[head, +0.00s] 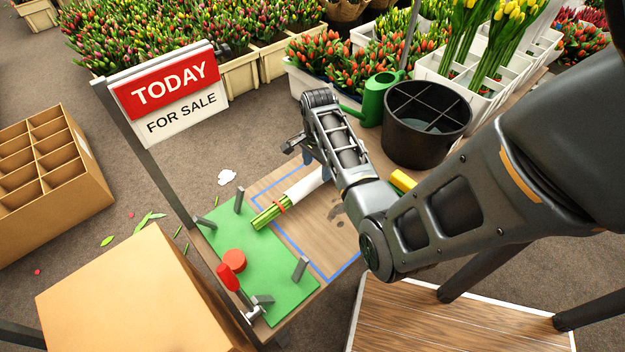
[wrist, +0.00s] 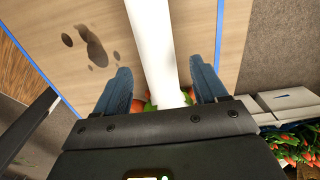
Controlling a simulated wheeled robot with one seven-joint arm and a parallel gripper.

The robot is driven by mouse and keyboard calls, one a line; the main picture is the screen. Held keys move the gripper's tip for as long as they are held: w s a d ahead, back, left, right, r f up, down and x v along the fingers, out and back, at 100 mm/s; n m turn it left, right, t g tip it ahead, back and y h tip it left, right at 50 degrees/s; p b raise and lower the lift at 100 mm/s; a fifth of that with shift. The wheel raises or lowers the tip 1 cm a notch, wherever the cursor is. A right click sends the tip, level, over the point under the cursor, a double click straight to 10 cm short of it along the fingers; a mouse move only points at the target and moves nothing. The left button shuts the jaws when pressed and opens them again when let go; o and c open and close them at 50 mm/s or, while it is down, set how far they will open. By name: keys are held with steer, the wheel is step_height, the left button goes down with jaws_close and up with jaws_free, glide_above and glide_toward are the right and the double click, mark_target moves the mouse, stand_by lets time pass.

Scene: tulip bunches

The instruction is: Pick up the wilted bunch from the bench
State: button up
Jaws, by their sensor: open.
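A tulip bunch in a white sleeve (head: 306,187) lies on the wooden bench (head: 325,240). Its green stems (head: 270,213), tied with an orange band, point to the lower left over the green mat's edge. My gripper (wrist: 160,78) is open, with one blue finger on each side of the white sleeve (wrist: 153,40) in the wrist view. A little orange and green shows by the palm. The flower heads are mostly hidden, so I cannot tell if they are wilted. In the head view my arm covers that end.
A green mat (head: 270,255) with grey posts and a red-handled tool (head: 228,277) lies at the bench's near left. A black divided bucket (head: 425,120) and green watering can (head: 380,95) stand beyond. A TODAY sign (head: 170,90) rises at left. Blue tape marks the bench.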

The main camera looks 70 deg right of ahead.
mark_target(317, 173)
step_height(317, 173, down, 6)
steer(key=shift+a+r+b, duration=0.15)
steer(key=shift+r+b, duration=0.1)
steer(key=shift+b, duration=0.4)
steer(key=shift+c, duration=0.5)
steer(key=c, duration=1.2)
